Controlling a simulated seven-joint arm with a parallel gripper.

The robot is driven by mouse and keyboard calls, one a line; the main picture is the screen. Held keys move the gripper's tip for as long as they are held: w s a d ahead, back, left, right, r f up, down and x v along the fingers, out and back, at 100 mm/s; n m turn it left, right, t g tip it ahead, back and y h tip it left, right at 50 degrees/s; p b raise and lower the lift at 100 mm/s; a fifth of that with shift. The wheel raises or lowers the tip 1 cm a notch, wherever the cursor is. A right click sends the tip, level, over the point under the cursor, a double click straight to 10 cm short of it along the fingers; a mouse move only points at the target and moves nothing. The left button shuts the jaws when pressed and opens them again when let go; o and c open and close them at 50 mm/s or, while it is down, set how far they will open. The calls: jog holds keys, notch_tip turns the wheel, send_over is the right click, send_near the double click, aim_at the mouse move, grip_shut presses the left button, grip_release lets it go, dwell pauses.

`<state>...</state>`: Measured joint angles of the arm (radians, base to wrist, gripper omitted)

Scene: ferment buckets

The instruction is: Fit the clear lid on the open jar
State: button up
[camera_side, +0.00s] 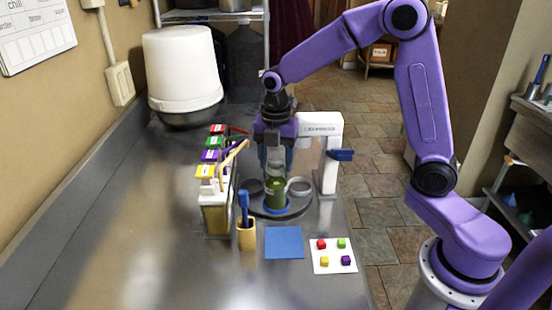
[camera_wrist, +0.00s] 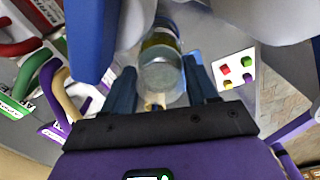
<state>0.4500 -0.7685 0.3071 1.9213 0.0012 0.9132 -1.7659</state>
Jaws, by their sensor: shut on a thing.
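The jar (camera_side: 276,193), with green contents, stands upright on a round grey stand with a blue ring at its base. My gripper (camera_side: 276,157) is directly above it, pointing down, its blue fingers shut on the clear lid (camera_wrist: 162,77). In the wrist view the lid is a pale, see-through round piece between the fingers (camera_wrist: 160,92), with the yellow-green jar (camera_wrist: 158,40) beyond it. In the side view clear lid and clear glass blend together, so I cannot tell whether the lid touches the jar's rim.
A white machine (camera_side: 322,124) with a blue lever stands close right of my gripper. Label-topped dispensers (camera_side: 214,215) stand to the left, beside a yellow cup (camera_side: 246,236) with a blue-handled tool. A blue mat (camera_side: 284,243) and a white card (camera_side: 320,262) with coloured squares lie in front.

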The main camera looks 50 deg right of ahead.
jog(key=shift+f, duration=0.65)
dwell(1.8)
jog(key=o, duration=1.4)
jog(key=shift+c, duration=0.2)
jog(key=shift+r, duration=0.1)
jog(key=shift+r, duration=3.9)
grip_shut()
